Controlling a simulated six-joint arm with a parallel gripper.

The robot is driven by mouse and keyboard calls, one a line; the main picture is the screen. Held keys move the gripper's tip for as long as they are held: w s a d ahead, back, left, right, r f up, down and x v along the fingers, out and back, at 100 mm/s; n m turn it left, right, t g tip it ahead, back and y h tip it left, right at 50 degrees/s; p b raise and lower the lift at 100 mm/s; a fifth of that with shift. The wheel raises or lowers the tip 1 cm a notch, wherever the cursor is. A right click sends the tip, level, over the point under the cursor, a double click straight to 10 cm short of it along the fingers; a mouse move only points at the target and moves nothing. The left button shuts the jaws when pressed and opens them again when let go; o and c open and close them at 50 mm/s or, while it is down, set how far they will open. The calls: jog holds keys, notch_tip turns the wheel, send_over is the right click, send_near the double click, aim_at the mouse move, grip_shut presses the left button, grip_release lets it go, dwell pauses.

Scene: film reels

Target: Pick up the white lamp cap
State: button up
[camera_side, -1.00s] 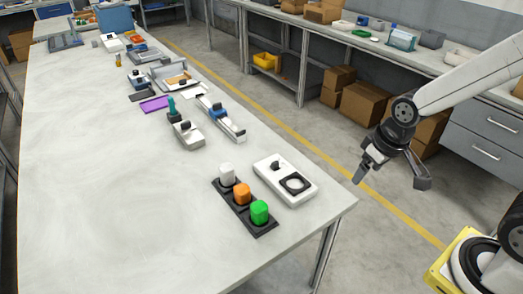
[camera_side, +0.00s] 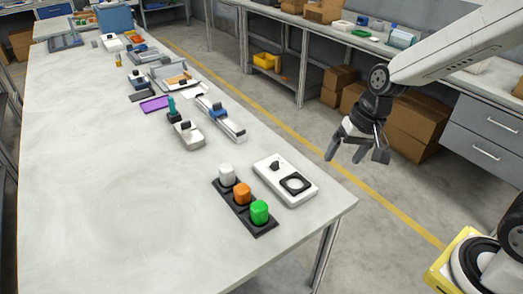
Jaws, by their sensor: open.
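The white lamp cap (camera_side: 227,174) stands upright at the back end of a black tray (camera_side: 269,229) on the table. An orange cap (camera_side: 242,193) and a green cap (camera_side: 260,212) stand in the same tray, in a row toward the front. My gripper (camera_side: 356,155) is open and empty. It hangs in the air to the right of the table, well apart from the caps, with its fingers pointing down.
A white box (camera_side: 272,172) with a black knob and a dark ring lies right of the caps. Several devices lie further back, including a white-and-blue slide (camera_side: 222,119) and a purple plate (camera_side: 154,104). The table's left side (camera_side: 100,200) is clear.

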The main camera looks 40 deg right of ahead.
jog(key=w+a+m+t+y, duration=0.3)
jog(key=w+a+m+y, duration=0.15)
jog(key=w+m, duration=0.7)
jog(key=w+a+m+t+y, duration=0.3)
jog(key=w+m+y, duration=0.35)
jog(key=w, duration=0.75)
jog(key=m+h, duration=0.2)
send_near(227, 175)
jog(key=shift+g, duration=0.3)
jog(key=w, duration=0.1)
jog(key=w+f, duration=0.1)
jog(key=w, duration=0.1)
jog(key=shift+w+a+f, duration=0.1)
jog(key=shift+w+f, duration=0.25)
jog(key=shift+f, duration=0.65)
jog(key=shift+a, duration=0.1)
jog(key=shift+x, duration=1.25)
jog(key=shift+x, duration=2.55)
